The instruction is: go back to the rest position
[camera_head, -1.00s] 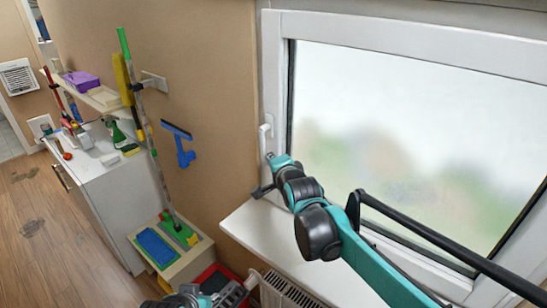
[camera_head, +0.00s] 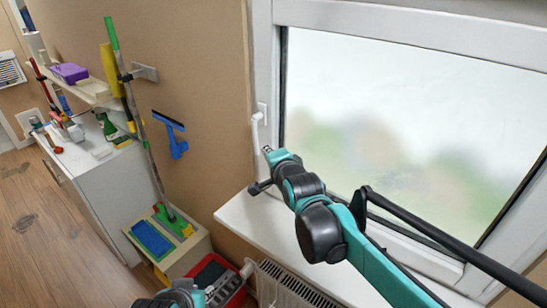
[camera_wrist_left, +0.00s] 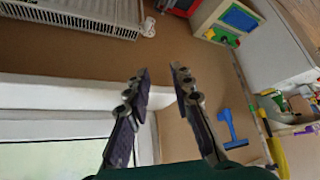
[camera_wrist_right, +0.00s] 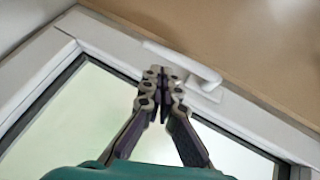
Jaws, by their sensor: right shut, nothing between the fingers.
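My right arm reaches in from the right across the window, and my right gripper (camera_head: 267,151) is close to the white window handle (camera_head: 257,132) on the frame's left side. In the right wrist view its fingers (camera_wrist_right: 163,74) are shut and empty, with the handle (camera_wrist_right: 190,64) just beyond the tips; whether they touch it is unclear. My left gripper (camera_head: 205,296) is low at the bottom edge of the head view, partly cut off. In the left wrist view its fingers (camera_wrist_left: 158,70) are apart with nothing between them.
A white sill (camera_head: 275,237) lies under the window (camera_head: 400,110), with a radiator (camera_head: 285,288) below. A red crate (camera_head: 228,290) stands beside it. To the left are a low shelf unit (camera_head: 195,250), a white cabinet (camera_head: 105,190), a pole, a blue squeegee (camera_head: 172,135) and open wooden floor (camera_head: 40,240).

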